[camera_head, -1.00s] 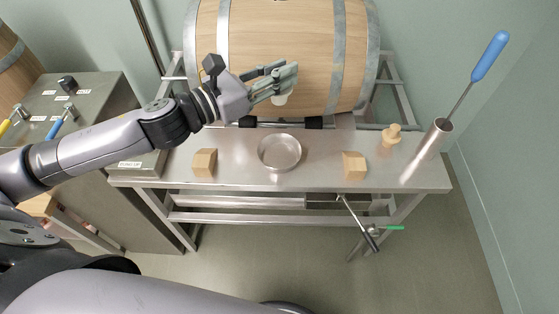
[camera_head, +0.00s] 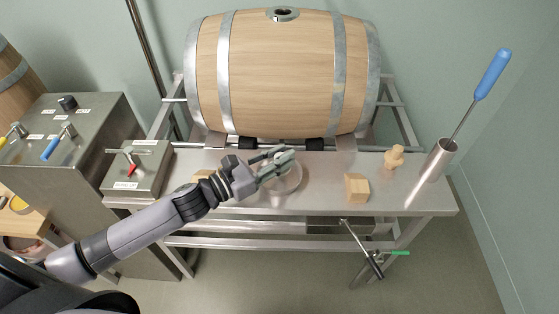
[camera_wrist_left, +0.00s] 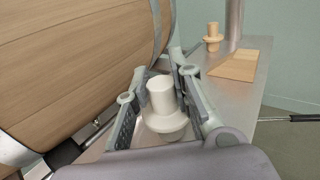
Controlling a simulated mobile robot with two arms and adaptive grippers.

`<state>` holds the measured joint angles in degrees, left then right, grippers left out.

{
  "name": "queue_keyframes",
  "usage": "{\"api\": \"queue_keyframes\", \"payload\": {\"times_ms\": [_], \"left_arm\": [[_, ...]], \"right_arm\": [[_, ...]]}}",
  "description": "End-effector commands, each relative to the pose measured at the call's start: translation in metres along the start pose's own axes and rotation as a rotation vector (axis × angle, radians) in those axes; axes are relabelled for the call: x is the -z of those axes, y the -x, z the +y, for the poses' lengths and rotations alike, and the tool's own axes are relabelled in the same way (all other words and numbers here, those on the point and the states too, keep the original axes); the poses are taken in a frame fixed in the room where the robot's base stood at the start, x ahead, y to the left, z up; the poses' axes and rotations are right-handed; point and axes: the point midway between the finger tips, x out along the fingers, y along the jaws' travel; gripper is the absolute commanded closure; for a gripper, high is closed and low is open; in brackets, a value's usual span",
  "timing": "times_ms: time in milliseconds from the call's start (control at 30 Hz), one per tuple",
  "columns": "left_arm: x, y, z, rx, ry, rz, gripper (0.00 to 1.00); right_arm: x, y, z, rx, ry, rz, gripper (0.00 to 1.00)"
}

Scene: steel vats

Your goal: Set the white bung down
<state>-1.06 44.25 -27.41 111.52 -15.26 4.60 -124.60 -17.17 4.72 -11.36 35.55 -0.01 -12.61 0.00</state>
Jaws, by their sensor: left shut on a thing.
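The white bung (camera_wrist_left: 162,98) stands upright between the fingers of my left gripper (camera_wrist_left: 160,103) in the left wrist view, with a wide flange at its lower end. In the head view the left gripper (camera_head: 276,168) is low over the round steel dish (camera_head: 295,187) on the bench and hides the bung. The fingers are shut on the bung. I cannot tell whether the bung touches the dish. My right gripper is not in view.
A wooden barrel (camera_head: 280,80) lies behind the bench (camera_head: 325,200), with a metal-ringed hole (camera_head: 283,14) on top. A wooden block (camera_head: 357,188), a wooden bung (camera_head: 394,157) and a steel tube (camera_head: 438,160) holding a blue-handled tool stand to the right.

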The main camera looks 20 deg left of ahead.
Motion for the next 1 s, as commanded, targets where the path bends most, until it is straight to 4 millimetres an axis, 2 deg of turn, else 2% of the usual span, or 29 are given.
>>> {"api": "queue_keyframes", "payload": {"times_ms": [133, 500, 533, 800, 1000], "left_arm": [[0.015, 0.0, 0.001, 0.0, 0.001, -0.002, 1.0], [0.02, 0.0, 0.001, 0.0, -0.001, -0.002, 1.0], [0.018, 0.0, 0.001, 0.0, -0.001, -0.001, 0.77], [0.018, 0.0, 0.001, 0.0, -0.001, -0.001, 0.59], [0.018, 0.0, 0.001, 0.0, -0.001, -0.001, 0.59]], "right_arm": [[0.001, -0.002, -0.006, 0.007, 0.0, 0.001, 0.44], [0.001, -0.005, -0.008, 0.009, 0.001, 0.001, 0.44], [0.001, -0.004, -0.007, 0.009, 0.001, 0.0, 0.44], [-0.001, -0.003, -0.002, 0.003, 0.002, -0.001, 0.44], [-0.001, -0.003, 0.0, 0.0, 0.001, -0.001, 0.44]]}}
